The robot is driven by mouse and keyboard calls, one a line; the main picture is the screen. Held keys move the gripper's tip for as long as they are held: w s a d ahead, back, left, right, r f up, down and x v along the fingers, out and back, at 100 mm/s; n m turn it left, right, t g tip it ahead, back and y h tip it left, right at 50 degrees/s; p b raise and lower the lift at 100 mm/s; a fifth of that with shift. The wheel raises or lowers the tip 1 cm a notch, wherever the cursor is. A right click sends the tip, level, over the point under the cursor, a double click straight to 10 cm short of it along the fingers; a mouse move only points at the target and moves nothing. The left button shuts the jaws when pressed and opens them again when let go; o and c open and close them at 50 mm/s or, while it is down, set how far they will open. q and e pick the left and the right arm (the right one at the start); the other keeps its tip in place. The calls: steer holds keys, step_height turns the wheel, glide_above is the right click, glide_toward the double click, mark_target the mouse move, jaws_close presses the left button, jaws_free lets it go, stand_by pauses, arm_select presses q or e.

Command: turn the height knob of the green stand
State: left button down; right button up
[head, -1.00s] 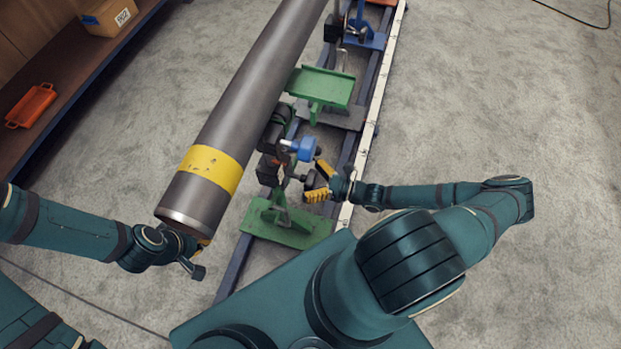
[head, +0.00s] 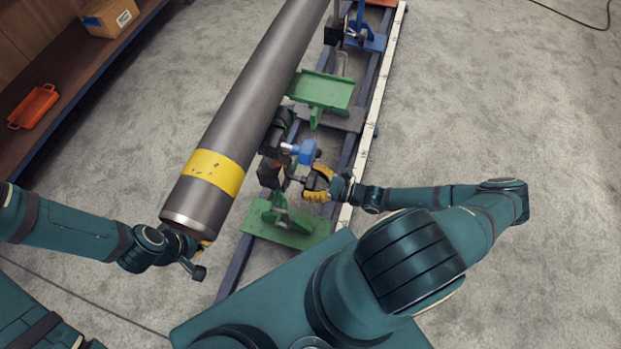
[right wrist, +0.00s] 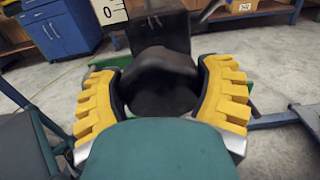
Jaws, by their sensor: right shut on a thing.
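The green stand (head: 284,222) stands on the rails at the front, below the near end of the pipe. Its black height knob (right wrist: 162,82) sits between the yellow fingers of my right gripper (head: 317,183). The right gripper is shut on the knob, with a finger on each side, as the right wrist view (right wrist: 163,95) shows. A blue knob (head: 305,151) is just above it in the head view.
A second green stand (head: 321,91) and a blue stand (head: 366,37) are farther along the rails. A shelf at the left holds an orange tray (head: 34,106) and a cardboard box (head: 109,17).

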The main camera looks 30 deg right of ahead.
steer(key=shift+r+n+p, duration=0.1)
steer(key=shift+n+p, duration=0.6)
steer(key=shift+n, duration=0.4)
steer(key=shift+s+n+p, duration=0.1)
steer(key=shift+n+p, duration=0.5)
steer(key=shift+n, duration=0.9)
steer(key=o, duration=1.1)
steer(key=v, duration=1.2)
